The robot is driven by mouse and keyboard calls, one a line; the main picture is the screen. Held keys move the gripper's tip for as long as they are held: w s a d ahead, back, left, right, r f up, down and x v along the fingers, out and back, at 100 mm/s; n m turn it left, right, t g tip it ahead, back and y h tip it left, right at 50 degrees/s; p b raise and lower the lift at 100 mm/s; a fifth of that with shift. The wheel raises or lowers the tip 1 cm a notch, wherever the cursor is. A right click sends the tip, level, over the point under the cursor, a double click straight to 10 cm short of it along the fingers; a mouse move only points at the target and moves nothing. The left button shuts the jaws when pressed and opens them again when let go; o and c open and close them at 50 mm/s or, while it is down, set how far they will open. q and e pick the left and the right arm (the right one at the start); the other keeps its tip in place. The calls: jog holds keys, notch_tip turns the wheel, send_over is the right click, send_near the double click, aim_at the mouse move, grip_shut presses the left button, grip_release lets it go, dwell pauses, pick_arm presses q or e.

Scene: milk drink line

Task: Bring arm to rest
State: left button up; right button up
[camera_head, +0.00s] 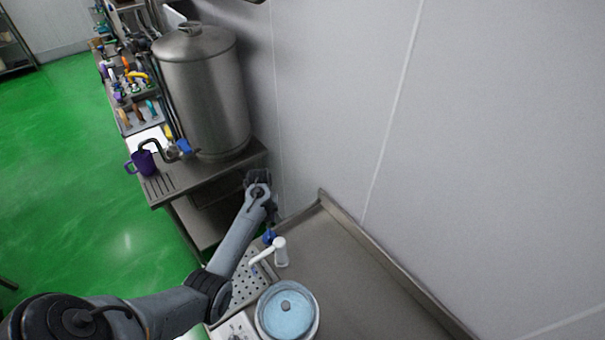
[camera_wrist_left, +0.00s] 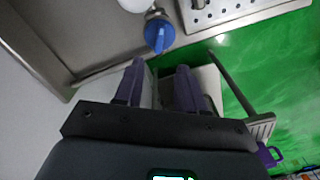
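My left arm reaches in from the lower left in the head view, and its gripper end (camera_head: 258,180) hangs beside the wall, in front of the steel stand. In the left wrist view the two dark purple-grey fingers (camera_wrist_left: 160,66) are apart with a clear gap and nothing between them. A blue knob (camera_wrist_left: 158,34) lies just beyond the fingertips in that picture, and no contact shows. It is also in the head view (camera_head: 270,237), to the lower right of the gripper. My right gripper is in neither view.
A large steel tank (camera_head: 203,95) stands on the steel stand, with a purple mug (camera_head: 142,162) at its left edge. A white tap (camera_head: 280,252), a perforated tray (camera_head: 250,285) and a blue-lidded pot (camera_head: 287,312) are near the arm. A grey wall (camera_head: 480,130) closes off the right.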

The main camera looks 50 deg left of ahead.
pick_arm(q)
jog(key=s+d+r+m+t, duration=0.1)
jog(key=s+d+r+m, duration=0.2)
jog(key=s+d, duration=0.3)
jog(key=s+d+r+m+t, duration=0.1)
jog(key=s+d+r+m, duration=0.3)
jog(key=d, duration=1.1)
jog(key=s+d+r+m+t, duration=0.1)
jog(key=s+d+r+m, duration=0.3)
jog(key=s+d, duration=0.5)
jog(key=shift+d+r+m+t+p, duration=0.4)
jog(key=shift+d+m, duration=0.4)
jog(key=shift+d, duration=0.45)
jog(key=shift+s+f, duration=0.1)
jog(key=shift+f, duration=0.05)
